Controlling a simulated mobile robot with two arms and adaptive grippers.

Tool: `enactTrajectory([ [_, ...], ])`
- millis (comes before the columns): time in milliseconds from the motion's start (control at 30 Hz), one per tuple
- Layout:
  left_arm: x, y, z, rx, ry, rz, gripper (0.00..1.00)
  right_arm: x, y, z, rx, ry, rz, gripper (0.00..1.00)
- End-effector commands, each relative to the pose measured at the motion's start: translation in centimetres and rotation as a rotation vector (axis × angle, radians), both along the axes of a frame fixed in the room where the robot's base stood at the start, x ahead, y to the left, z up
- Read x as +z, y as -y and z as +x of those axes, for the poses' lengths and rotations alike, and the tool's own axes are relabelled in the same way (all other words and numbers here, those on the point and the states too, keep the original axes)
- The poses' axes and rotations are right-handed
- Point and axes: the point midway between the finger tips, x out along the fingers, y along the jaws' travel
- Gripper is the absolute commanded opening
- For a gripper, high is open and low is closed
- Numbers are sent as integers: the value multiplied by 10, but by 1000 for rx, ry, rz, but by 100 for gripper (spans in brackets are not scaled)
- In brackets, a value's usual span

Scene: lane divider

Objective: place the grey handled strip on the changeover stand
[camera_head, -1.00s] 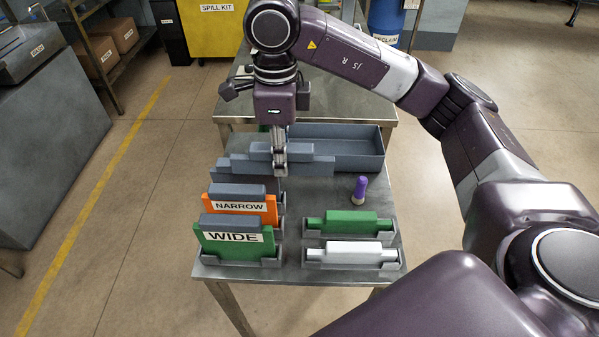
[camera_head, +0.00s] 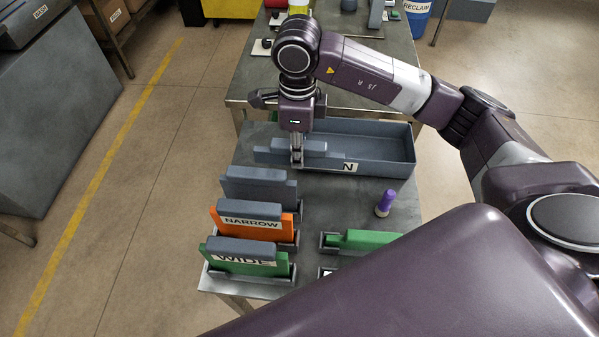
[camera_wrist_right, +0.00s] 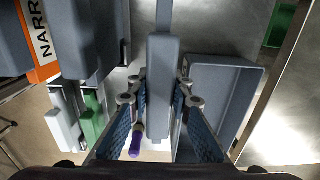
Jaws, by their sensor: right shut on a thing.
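The grey handled strip (camera_head: 270,153) is long and flat with a raised grip block. My right gripper (camera_head: 297,161) is shut on its middle and holds it level in front of the grey tray's labelled wall, apart from the other strips. In the right wrist view the strip (camera_wrist_right: 163,75) runs lengthwise between the blue-padded fingers of the gripper (camera_wrist_right: 160,102). I cannot tell which surface is the changeover stand: a near metal table (camera_head: 330,208) and a farther one (camera_head: 335,60) both show. My left gripper is not in view.
The near table carries a grey tray (camera_head: 407,160), a purple-topped object (camera_head: 386,203), a grey strip (camera_head: 258,188), an orange NARROW strip (camera_head: 228,218), a green WIDE strip (camera_head: 240,262) and a green strip (camera_head: 365,240) in holders. My right arm hides the front right.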

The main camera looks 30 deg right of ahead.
Motion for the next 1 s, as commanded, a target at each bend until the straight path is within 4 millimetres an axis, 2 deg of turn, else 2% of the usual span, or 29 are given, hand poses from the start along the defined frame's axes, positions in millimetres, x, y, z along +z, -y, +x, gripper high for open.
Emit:
enactTrajectory([
  [100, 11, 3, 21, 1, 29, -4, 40, -27, 0, -1, -1, -5, 0, 0],
  [267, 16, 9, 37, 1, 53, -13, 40, -50, 0, 0, 0, -1, 1, 0],
  [367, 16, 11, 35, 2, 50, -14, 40, -57, 0, 0, 0, 1, 1, 0],
  [633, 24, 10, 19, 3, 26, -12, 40, -93, -1, -1, 0, -1, 1, 0],
  [1000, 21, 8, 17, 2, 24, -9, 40, -100, 0, 0, 0, 2, 1, 0],
])
